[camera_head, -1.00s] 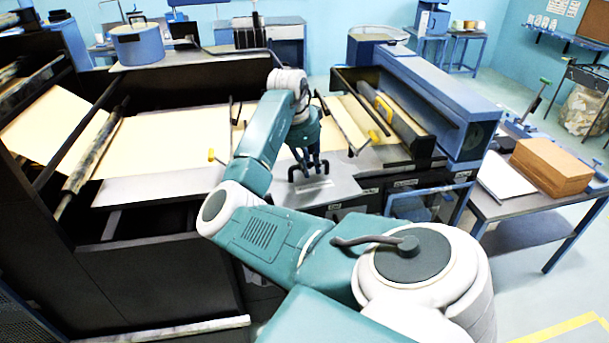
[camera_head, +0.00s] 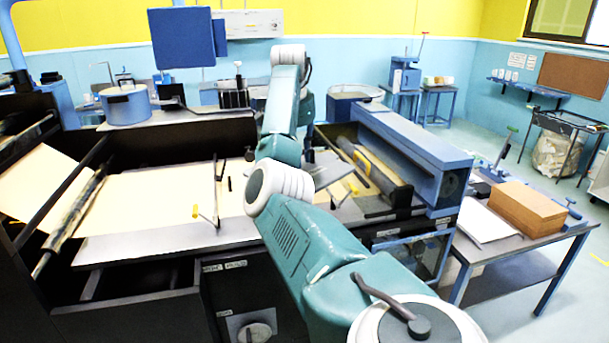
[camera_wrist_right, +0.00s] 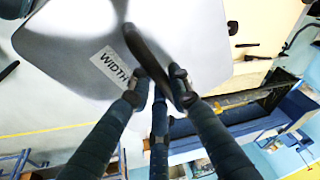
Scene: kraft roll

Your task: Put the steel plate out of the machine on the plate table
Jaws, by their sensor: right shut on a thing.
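The steel plate (camera_wrist_right: 70,50) fills the upper left of the right wrist view. It is pale grey with rounded corners, a "WIDTH" label and a dark handle (camera_wrist_right: 146,50). My right gripper (camera_wrist_right: 163,80) is shut on this handle. In the head view, part of the plate (camera_head: 329,172) shows just right of my arm, above the machine (camera_head: 150,245); my arm hides the rest and most of the gripper. My left gripper is in neither view. A blue-framed table (camera_head: 510,250) stands right of the machine; I cannot tell whether it is the plate table.
The table at right carries a brown stack (camera_head: 527,208) and a white sheet (camera_head: 488,222). The machine's blue housing (camera_head: 415,150) rises between my arm and that table. Thin levers with yellow knobs (camera_head: 196,211) stick up from the machine. Open floor lies at far right.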

